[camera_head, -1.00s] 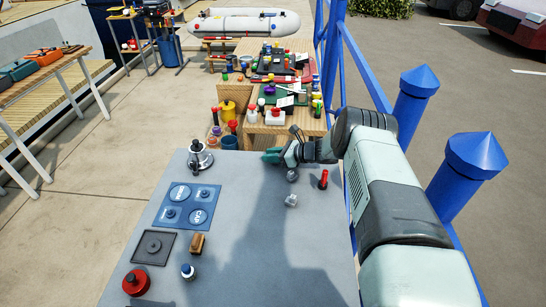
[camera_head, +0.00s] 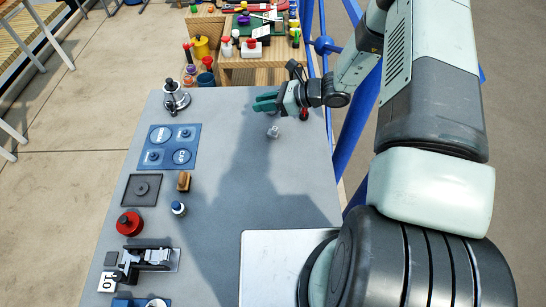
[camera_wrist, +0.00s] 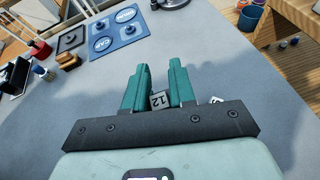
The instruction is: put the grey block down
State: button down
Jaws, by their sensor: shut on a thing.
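My gripper (camera_head: 265,103) is at the far right part of the grey table, its teal fingers pointing left. In the wrist view my gripper (camera_wrist: 157,88) is shut on the grey block (camera_wrist: 160,101), which shows a dark "12" between the fingers near their base. The head view does not show the held block clearly. A small pale cube (camera_head: 273,131) sits on the table just in front of the gripper. In the wrist view a pale cube (camera_wrist: 216,99) shows beside the right finger, partly hidden by the gripper body.
The grey table (camera_head: 225,200) is clear in its middle. Along its left lie a blue mat (camera_head: 167,147), a dark square pad (camera_head: 141,188), a red round object (camera_head: 129,223), a brown stamp (camera_head: 184,181) and a black-and-silver device (camera_head: 150,258). A blue railing (camera_head: 358,150) borders the right.

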jog(key=s+r, duration=0.3)
jog(key=s, duration=1)
send_over(268, 162)
jog(key=shift+g+y, duration=0.4)
notch_tip(268, 162, down, 5)
jog(key=shift+f, duration=2.7)
jog(key=c, duration=0.9)
grip_release()
jog(key=shift+f, duration=0.1)
jog(key=shift+r, duration=0.2)
jog(key=v, duration=1.2)
